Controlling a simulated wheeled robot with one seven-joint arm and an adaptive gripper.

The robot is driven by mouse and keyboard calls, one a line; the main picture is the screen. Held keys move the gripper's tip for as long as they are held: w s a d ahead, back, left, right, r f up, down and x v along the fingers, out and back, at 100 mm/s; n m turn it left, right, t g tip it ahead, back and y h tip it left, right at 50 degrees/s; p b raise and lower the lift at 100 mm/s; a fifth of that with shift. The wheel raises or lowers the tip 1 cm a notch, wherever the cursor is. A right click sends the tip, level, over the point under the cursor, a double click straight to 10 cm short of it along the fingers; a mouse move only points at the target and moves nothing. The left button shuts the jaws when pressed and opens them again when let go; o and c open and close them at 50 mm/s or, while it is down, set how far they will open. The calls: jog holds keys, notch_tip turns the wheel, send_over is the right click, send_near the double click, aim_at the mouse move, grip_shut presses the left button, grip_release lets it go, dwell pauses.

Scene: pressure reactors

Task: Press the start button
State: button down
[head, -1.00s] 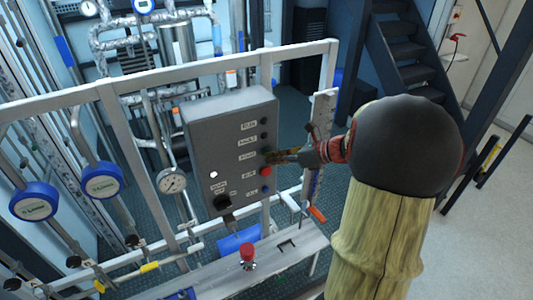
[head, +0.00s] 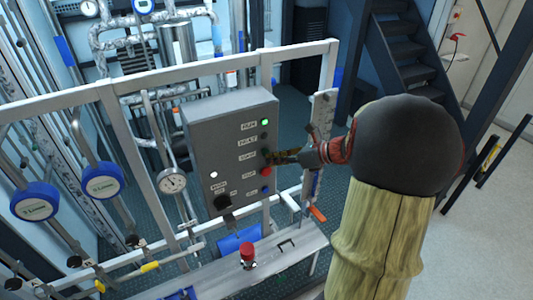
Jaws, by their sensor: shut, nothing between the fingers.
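The grey control box (head: 222,150) hangs on the white frame, with a column of labelled buttons and lamps along its right side. The top lamp (head: 265,122) glows green. A dark green button (head: 265,135) sits below it, and the red button (head: 265,171) and a blue one (head: 265,188) sit lower down. My gripper (head: 272,157) is shut and empty, its tip at the panel just above the red button, by the third label. The tip partly hides the button there; I cannot tell whether it touches it. The label wording is too small to read surely.
A white frame rail (head: 170,77) runs behind the box. A red knob (head: 247,252) stands on the ledge below. A pressure gauge (head: 172,180) and blue round meters (head: 101,181) are at left. Open floor (head: 490,225) lies at right.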

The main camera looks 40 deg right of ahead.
jog(key=shift+s+a, duration=0.1)
jog(key=shift+s, duration=0.45)
jog(key=s, duration=0.2)
jog(key=s+a+p, duration=0.1)
jog(key=s, duration=0.1)
jog(key=shift+s+a, duration=0.1)
jog(key=shift+s, duration=0.3)
dwell(0.8)
